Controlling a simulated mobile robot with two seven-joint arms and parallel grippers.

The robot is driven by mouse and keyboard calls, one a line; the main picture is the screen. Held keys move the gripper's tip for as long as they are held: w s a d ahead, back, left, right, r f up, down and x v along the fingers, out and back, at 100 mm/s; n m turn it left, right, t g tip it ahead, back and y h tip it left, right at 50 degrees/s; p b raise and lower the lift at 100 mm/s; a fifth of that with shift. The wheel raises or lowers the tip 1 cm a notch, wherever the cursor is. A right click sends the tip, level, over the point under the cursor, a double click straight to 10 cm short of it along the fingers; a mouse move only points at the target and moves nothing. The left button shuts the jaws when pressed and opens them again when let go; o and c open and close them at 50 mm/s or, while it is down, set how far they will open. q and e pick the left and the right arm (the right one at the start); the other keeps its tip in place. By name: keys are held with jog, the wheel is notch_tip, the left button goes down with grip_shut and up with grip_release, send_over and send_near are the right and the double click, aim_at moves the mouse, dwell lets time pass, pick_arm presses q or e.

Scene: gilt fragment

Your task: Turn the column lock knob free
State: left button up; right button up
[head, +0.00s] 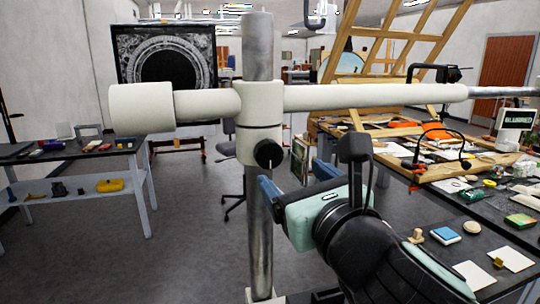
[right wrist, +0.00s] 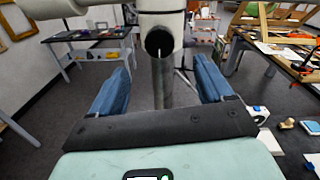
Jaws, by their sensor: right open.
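The column lock knob (head: 268,153) is a round black knob on the front of the white collar (head: 259,125) around the metal column (head: 259,225). It also shows in the right wrist view (right wrist: 159,42), at the top centre with a light line on its face. My right gripper (head: 296,190) is just below and to the right of the knob in the head view. In the right wrist view its two blue fingers (right wrist: 160,85) stand wide apart and empty, with the knob ahead and between them in line. My left gripper is not in view.
A white horizontal arm (head: 370,95) crosses the column above the knob, with a thick white end (head: 142,108) at left. A cluttered workbench (head: 500,225) stands at right, a grey table (head: 140,190) at left. The floor left of the column is open.

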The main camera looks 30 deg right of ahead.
aim_at(271, 155)
jog(key=w, duration=0.3)
jog(key=w+d, duration=0.1)
jog(key=w, duration=0.3)
jog(key=w+d+p, duration=0.1)
jog(key=w, duration=0.2)
jog(key=shift+w+f, duration=0.1)
jog(key=shift+w, duration=0.15)
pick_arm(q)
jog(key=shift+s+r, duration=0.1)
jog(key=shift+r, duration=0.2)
pick_arm(e)
jog(key=c, duration=1)
jog(key=shift+c, duration=0.2)
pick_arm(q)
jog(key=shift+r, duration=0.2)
